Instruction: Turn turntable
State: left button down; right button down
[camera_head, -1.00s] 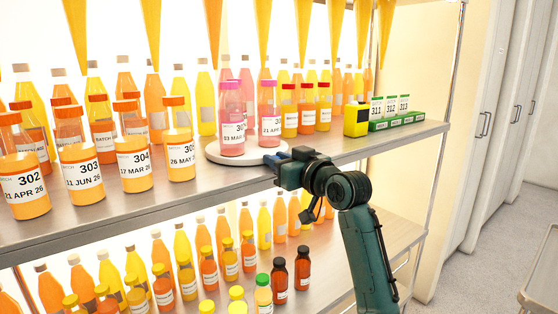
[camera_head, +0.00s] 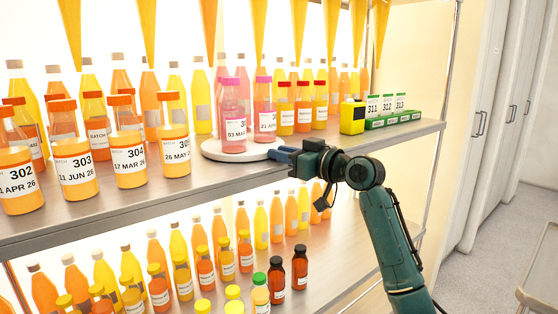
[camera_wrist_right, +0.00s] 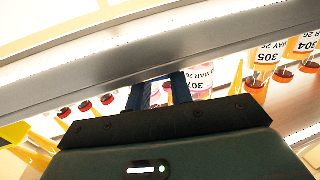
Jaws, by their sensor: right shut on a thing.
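The white round turntable (camera_head: 212,151) lies on the upper shelf. Two pink-capped juice bottles, a left one (camera_head: 233,112) and a right one (camera_head: 264,110), stand upright on it. My right gripper (camera_head: 281,154) is at the turntable's right front rim and is shut on it. In the right wrist view its two dark blue fingers (camera_wrist_right: 163,95) reach toward the shelf, with the labelled 307 bottle (camera_wrist_right: 198,84) just beyond. The exact contact is partly hidden by the fingers. My left gripper is not in view.
Orange-capped labelled bottles (camera_head: 128,160) stand left of the turntable. Red-capped bottles (camera_head: 304,110) stand behind its right side. A yellow device (camera_head: 352,117) and a green rack (camera_head: 388,122) are further right. The shelf's front edge is clear near my arm.

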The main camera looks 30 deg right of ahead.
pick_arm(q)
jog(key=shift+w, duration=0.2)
pick_arm(e)
jog(key=shift+w+d+n+y, duration=0.15)
jog(key=shift+d+n+y, duration=0.25)
jog(key=shift+y, duration=0.2)
jog(key=c, duration=1.2)
grip_release()
jog(key=shift+c, duration=0.2)
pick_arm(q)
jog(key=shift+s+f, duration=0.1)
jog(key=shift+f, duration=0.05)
pick_arm(e)
jog(key=shift+s+d+b, duration=0.15)
jog(key=shift+s+b, duration=0.2)
pick_arm(q)
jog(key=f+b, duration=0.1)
jog(key=b, duration=0.2)
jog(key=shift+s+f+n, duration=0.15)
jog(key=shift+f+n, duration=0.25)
pick_arm(e)
jog(key=v, duration=1.2)
jog(key=shift+s+r, duration=0.2)
jog(key=shift+r, duration=0.05)
